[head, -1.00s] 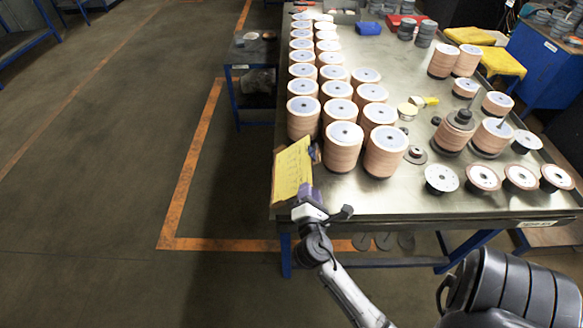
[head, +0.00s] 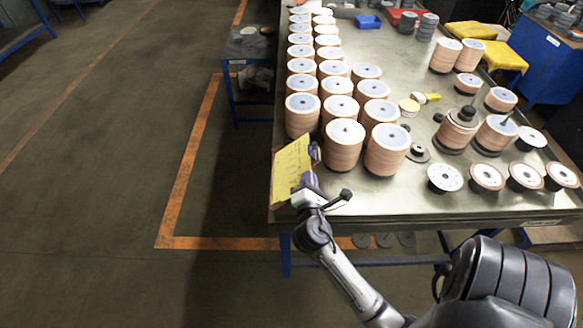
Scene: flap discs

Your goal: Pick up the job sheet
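The job sheet (head: 289,168) is a yellow sheet with handwriting-like marks, at the table's near left corner in the head view. It looks tilted and reaches the table's left edge. My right gripper (head: 309,180) is at the sheet's right side, close to its lower right part. Its fingers are small and partly hidden by the wrist, so I cannot tell whether they are open, shut or touching the sheet. My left gripper is not in view.
Rows of stacked flap discs (head: 343,146) stand just behind and right of the sheet. Several single discs (head: 445,178) lie along the table's front right. The metal table (head: 395,205) has bare room between them. Open floor lies left of the table.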

